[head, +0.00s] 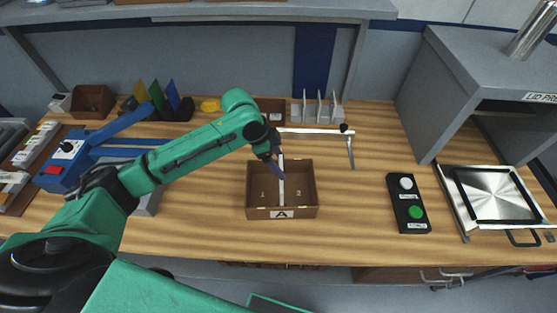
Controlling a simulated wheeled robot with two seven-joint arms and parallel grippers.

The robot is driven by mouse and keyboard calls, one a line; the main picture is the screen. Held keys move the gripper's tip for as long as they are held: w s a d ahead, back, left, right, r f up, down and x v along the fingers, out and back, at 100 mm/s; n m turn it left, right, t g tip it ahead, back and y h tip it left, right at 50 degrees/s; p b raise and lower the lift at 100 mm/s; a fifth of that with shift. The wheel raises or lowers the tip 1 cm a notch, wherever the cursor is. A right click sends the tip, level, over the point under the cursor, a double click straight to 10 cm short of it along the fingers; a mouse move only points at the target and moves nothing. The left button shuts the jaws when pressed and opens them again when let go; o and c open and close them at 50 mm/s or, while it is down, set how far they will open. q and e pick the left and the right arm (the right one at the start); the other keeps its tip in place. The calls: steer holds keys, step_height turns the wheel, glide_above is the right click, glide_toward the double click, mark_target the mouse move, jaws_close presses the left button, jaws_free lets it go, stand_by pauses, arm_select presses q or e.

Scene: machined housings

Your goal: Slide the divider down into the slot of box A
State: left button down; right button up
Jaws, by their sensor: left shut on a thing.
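Box A (256,212) is a brown open box with an "A" label on its front wall, on the wooden table in the middle of the head view. The numbers 1 and 2 show inside it, left and right. The divider (282,192) is a thin pale plate seen nearly edge-on between the two numbers. My left gripper (277,164) is shut on the divider near its far, upper end, over the back part of the box. The gripper partly hides it. I cannot tell how deep the divider sits in the slot. My right gripper is not in view.
A rack with several pale plates (318,111) stands behind the box, by a thin metal arm (350,150). A blue device (72,160) stands left.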

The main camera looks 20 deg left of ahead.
arm_select(q)
step_height(320, 180, down, 7)
steer(key=b, duration=0.3)
stand_by(2.2)
jaws_free()
steer(key=shift+f, duration=0.1)
steer(key=b+v, duration=0.2)
steer(key=v, duration=1.2)
steer(key=shift+r+b, duration=0.3)
steer(key=shift+b, duration=0.05)
